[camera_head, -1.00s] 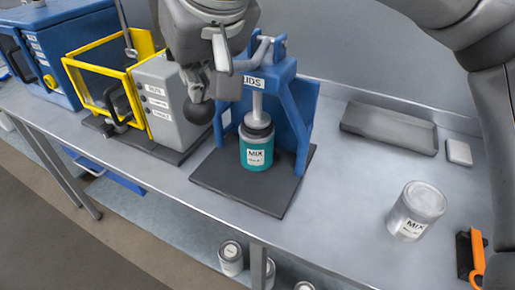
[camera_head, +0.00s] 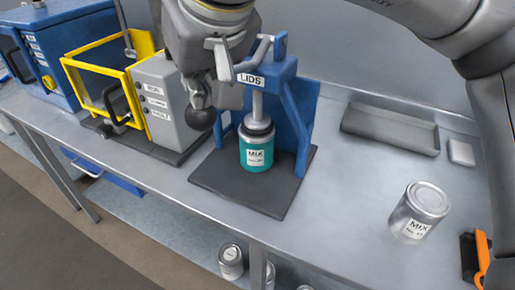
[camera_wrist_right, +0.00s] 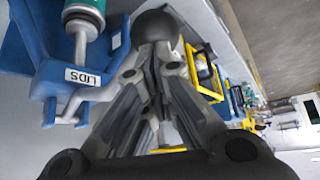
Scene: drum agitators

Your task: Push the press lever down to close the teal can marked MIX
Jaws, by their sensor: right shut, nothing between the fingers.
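The teal can marked MIX (camera_head: 257,154) stands upright on the dark base plate of the blue press (camera_head: 291,100) labelled LIDS. The press plunger (camera_head: 257,108) is down at the can's top; whether the lid is fully seated I cannot tell. The lever's black ball knob (camera_head: 201,119) hangs left of the press, and it shows at the fingertips in the right wrist view (camera_wrist_right: 156,24). My right gripper (camera_head: 222,97) is shut and empty, right above and beside the knob; the exact contact is hidden. It partly covers the lever arm. My left gripper is not in view.
A silver MIX can (camera_head: 419,211) stands to the right on the bench. A grey tray (camera_head: 390,129) lies behind it. A grey box with a yellow frame (camera_head: 99,78) stands left, close to the lever. An orange-handled item (camera_head: 482,258) is at the right edge.

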